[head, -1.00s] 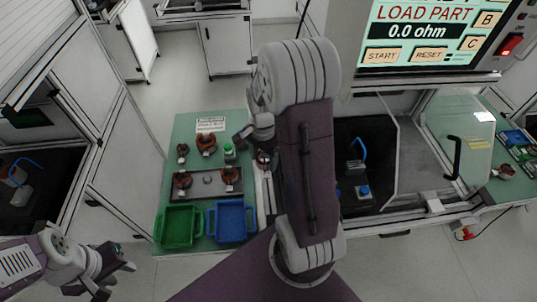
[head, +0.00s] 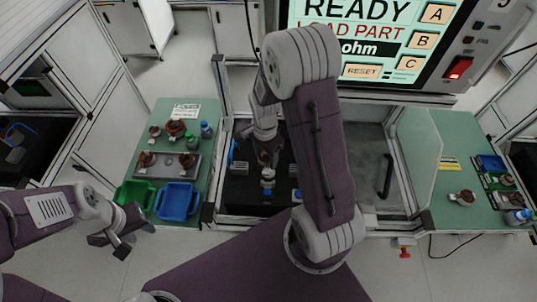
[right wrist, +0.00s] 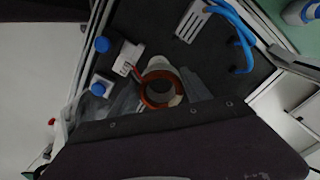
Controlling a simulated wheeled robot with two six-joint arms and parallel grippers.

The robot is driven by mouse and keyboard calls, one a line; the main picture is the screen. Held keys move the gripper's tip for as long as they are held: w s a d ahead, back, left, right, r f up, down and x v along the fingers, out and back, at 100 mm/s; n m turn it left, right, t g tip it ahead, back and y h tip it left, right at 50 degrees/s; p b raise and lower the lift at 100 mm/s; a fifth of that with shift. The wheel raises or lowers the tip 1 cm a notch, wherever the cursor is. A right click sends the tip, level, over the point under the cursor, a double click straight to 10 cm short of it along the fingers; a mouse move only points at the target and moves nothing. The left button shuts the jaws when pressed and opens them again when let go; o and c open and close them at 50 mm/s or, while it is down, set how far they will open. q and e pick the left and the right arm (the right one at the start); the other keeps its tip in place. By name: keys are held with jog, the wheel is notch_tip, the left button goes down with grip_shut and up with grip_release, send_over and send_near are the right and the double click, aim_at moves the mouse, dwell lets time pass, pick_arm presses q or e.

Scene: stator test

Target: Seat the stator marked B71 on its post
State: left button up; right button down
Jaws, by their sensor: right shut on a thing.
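In the head view the stator (head: 264,158) is small and partly hidden by my right arm, over the dark floor of the test chamber. A pale round form (right wrist: 158,66) shows just behind the ring in the right wrist view; I cannot tell if it is the post or if the stator touches it. A white block with dark marks (right wrist: 127,58) is beside the ring; no B71 is legible. My left gripper (head: 113,245) is open and empty, in front of the bins.
A green bin (head: 135,196), a blue bin (head: 178,202) and a tray (head: 190,163) with stators are on the left table. Blue-capped parts (right wrist: 102,44) and a grey block with blue cables (right wrist: 193,22) flank the stator. The chamber's clear door (head: 420,165) stands right.

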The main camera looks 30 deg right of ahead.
jog(key=f, duration=0.1)
jog(key=f+b, duration=0.1)
jog(key=d+f+b, duration=0.1)
jog(key=shift+s, duration=0.3)
jog(key=shift+a+f+b, duration=0.1)
jog(key=shift+f+b, duration=0.3)
jog(key=shift+b, duration=0.2)
jog(key=shift+w+a+f, duration=0.1)
jog(key=shift+w+f, duration=0.05)
jog(key=shift+f, duration=0.1)
jog(key=shift+a, duration=0.1)
jog(key=shift+f+b, duration=0.35)
jog(key=shift+b, duration=0.1)
jog(key=shift+f+b, duration=0.6)
jog(key=shift+f, duration=0.25)
